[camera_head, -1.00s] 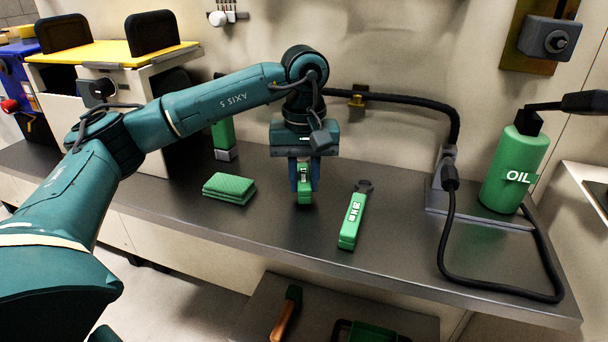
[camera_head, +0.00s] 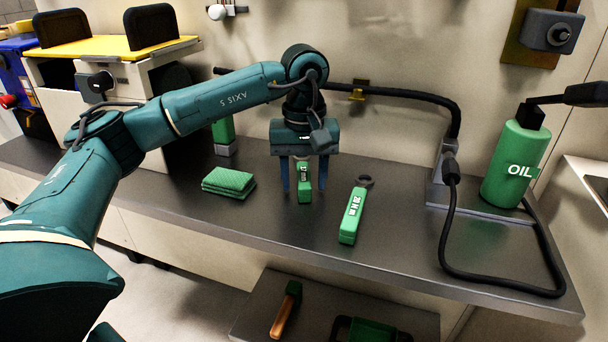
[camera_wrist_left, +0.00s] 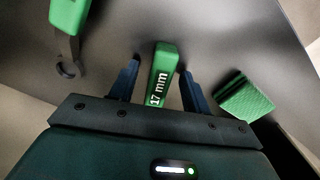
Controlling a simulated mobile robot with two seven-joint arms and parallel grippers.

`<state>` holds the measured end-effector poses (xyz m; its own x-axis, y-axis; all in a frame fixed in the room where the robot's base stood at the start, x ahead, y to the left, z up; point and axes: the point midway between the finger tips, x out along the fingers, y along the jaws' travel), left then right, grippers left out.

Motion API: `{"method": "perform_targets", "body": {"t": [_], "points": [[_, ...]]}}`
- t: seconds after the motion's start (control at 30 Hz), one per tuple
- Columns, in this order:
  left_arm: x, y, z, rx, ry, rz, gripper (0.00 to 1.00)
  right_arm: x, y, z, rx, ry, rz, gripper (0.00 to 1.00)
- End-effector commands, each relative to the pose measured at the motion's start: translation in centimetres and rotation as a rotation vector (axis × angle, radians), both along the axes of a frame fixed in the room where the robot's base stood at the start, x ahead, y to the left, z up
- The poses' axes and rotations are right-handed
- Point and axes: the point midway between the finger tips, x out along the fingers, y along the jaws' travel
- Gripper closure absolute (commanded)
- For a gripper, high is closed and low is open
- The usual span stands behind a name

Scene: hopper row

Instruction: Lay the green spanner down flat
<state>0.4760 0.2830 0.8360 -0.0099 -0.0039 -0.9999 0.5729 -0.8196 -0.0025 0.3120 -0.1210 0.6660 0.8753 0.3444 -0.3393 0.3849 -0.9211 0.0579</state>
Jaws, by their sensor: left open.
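A green-handled spanner marked "17 mm" (camera_head: 304,188) appears to lie flat on the grey bench (camera_head: 270,215), its other end hidden under my gripper. It also shows in the wrist view (camera_wrist_left: 162,75). My left gripper (camera_head: 304,190) points down over it and is open, with one blue finger on each side and gaps between fingers and handle. A second green-handled tool (camera_head: 352,215) with a dark ring end lies flat on the bench to the right; it also shows at upper left in the wrist view (camera_wrist_left: 69,14). My right gripper is not in view.
A folded green cloth (camera_head: 229,181) lies left of my gripper. A green oil bottle (camera_head: 515,165) and a looping black cable (camera_head: 480,284) take up the right side. A lower shelf (camera_head: 262,305) holds tools. The bench front between cloth and second tool is clear.

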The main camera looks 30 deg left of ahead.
Motion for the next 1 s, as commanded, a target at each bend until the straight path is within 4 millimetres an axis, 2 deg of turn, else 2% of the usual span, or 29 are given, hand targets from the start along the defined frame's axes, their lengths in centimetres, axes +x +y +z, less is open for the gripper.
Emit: {"method": "perform_targets", "body": {"t": [0.17,0.3,0.5,0.7,0.83,1.0], "points": [[0.0,0.0,0.0,0.0,0.0,0.0,0.52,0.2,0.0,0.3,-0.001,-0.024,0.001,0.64],[0.0,0.0,0.1,0.0,0.0,0.0,0.52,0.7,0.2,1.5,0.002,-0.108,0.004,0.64],[0.1,-0.1,5.6,-0.002,-0.005,-0.001,0.52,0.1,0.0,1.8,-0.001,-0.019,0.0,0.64],[0.2,0.0,10.1,0.0,-0.003,0.0,0.52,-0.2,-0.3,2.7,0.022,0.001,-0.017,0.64],[0.1,0.0,12.1,0.001,-0.003,0.0,0.52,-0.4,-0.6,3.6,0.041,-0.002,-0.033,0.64],[0.1,0.0,13.1,0.0,0.0,0.0,0.52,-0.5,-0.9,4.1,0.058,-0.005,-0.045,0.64]]}}
